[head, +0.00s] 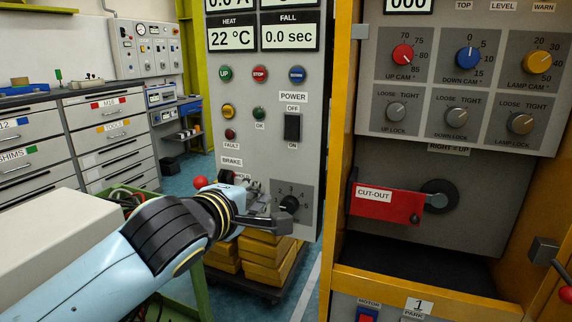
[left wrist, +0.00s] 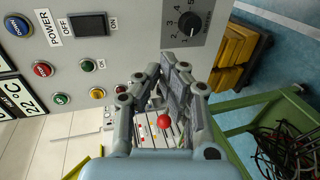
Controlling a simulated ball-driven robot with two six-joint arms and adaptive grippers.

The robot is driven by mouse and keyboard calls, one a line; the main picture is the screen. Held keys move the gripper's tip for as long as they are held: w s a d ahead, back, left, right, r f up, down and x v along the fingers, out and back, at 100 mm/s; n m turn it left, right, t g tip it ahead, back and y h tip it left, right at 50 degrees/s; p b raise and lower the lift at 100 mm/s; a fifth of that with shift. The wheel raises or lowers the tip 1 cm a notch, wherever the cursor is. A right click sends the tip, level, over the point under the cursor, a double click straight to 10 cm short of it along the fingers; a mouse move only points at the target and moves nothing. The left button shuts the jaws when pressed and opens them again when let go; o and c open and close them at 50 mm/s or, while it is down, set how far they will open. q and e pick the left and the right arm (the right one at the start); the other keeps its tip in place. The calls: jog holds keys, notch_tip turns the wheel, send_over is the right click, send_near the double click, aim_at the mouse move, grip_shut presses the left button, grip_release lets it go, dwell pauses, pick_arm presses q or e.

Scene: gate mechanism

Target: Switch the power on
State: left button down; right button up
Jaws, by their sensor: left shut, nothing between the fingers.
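The power switch (head: 292,127) is a black rocker on the grey control panel (head: 225,170). It sits under the POWER label, with OFF above it and ON below. I cannot tell which side is pressed in. In the left wrist view the switch (left wrist: 88,25) shows at the upper left, turned sideways. My left gripper (head: 284,224) is shut and empty. In the head view it is below the switch, near the numbered rotary knob (head: 289,203). In the left wrist view its fingertips (left wrist: 170,70) are apart from the switch. My right gripper is in neither view.
A red ball knob (head: 200,182) is left of my gripper, by the BRAKE label. Yellow blocks (head: 262,262) are stacked below. A yellow-framed cabinet (head: 343,150) with a red CUT-OUT handle (head: 385,203) stands at right. Round buttons (head: 260,74) lie left of the switch.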

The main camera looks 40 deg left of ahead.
aim_at(291, 139)
pick_arm(q)
notch_tip(291, 139, up, 8)
jog(key=t, duration=0.1)
jog(key=shift+s+d+t+p, duration=0.25)
jog(key=shift+d+t+p, duration=0.15)
jog(key=shift+d, duration=0.05)
jog(key=shift+w+m, duration=0.1)
jog(key=shift+m, duration=0.2)
jog(key=p+x, duration=0.1)
jog(key=x, duration=1.2)
jog(key=shift+w+a, duration=0.1)
jog(key=shift+w, duration=0.3)
